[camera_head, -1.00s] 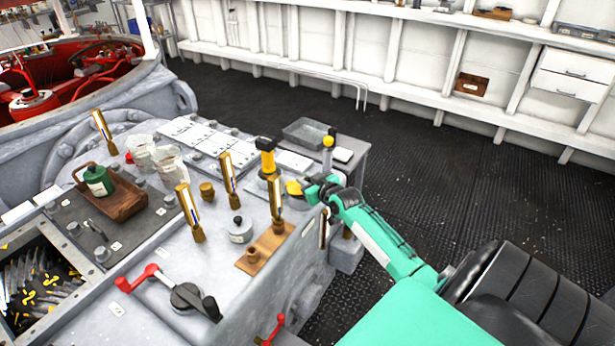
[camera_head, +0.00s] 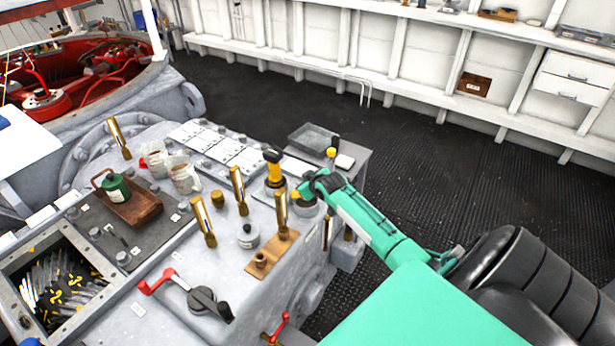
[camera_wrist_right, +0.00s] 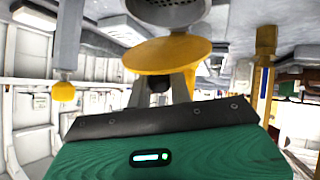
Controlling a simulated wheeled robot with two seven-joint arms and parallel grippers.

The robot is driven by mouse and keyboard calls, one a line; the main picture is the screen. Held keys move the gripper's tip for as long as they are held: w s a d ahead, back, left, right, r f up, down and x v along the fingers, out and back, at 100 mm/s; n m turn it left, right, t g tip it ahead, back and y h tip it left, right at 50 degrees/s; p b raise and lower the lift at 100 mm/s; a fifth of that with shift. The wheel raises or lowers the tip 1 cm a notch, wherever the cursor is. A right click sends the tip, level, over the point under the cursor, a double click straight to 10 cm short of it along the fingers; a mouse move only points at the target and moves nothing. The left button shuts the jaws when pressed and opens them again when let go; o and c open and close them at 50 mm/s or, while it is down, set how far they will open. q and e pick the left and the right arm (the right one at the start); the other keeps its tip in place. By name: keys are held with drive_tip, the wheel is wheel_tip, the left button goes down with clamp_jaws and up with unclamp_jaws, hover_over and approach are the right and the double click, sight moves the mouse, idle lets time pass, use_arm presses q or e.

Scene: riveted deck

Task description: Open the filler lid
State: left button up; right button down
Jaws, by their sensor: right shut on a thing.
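The filler lid (camera_head: 296,195) is a small yellow disc at the right end of the grey machine top. My right gripper (camera_head: 302,190) is at the lid, with its arm coming in from the right, and is shut on it. In the right wrist view the gripper (camera_wrist_right: 170,88) holds the tilted yellow lid (camera_wrist_right: 165,53) by its edge. Beyond it a grey filler neck (camera_wrist_right: 168,12) shows a perforated strainer, so the mouth is at least partly uncovered. In the head view the gripper partly hides lid and neck. My left gripper is out of view.
A black-and-yellow upright fitting (camera_head: 273,168) stands just left of the lid. Several brass-cased gauges, one nearby (camera_head: 282,208), rise from the machine top. A yellow-knobbed post (camera_head: 331,155) stands behind. The dark deck (camera_head: 440,160) at right is clear.

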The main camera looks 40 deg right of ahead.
drive_tip(key=w+r+g+p, duration=0.2)
drive_tip(key=p, duration=0.1)
drive_tip(key=shift+a+n, duration=0.2)
drive_tip(key=shift+n, duration=0.1)
drive_tip(key=shift+w+a+g+h+p, duration=0.25)
drive_tip(key=shift+w+g+p, duration=0.4)
drive_tip(key=shift+g, duration=0.35)
drive_tip(key=shift+w+a+n+g+h, duration=0.1)
drive_tip(key=shift+w+n+g+h, duration=0.15)
drive_tip(key=shift+w+n+g, duration=0.4)
drive_tip(key=shift+w+a+f+g+h, duration=0.15)
drive_tip(key=shift+w+g, duration=0.1)
drive_tip(key=shift+g, duration=0.25)
drive_tip(key=shift+w+a+g+h, duration=0.15)
drive_tip(key=shift+w+g, duration=0.1)
drive_tip(key=shift+g, duration=0.2)
drive_tip(key=shift+w, duration=0.1)
drive_tip(key=shift+w+a, duration=0.15)
drive_tip(key=shift+w, duration=0.2)
